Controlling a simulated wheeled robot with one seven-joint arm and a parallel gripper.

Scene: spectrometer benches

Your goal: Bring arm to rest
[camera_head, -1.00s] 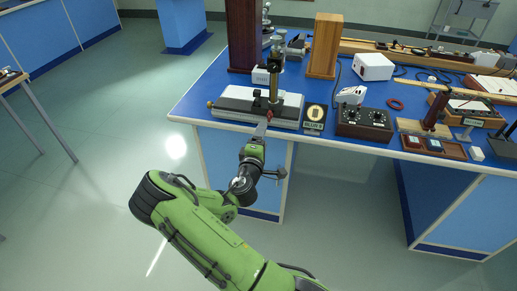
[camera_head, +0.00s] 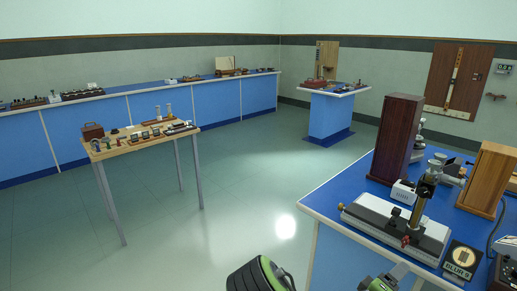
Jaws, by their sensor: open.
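My gripper (camera_head: 398,270) shows only in part at the bottom edge, at the front edge of the blue bench (camera_head: 331,205). It is open, and I see nothing held in it. It is below an instrument with a pale slab base (camera_head: 375,224), a dark upright post and a red knob. A gap between gripper and instrument is hard to judge. A rounded black and green joint of my arm shows at the bottom centre; the rest of the arm is out of frame.
A wooden table (camera_head: 125,148) with small items stands at left. Open floor (camera_head: 230,205) lies between. Blue wall benches (camera_head: 90,130) line the back.

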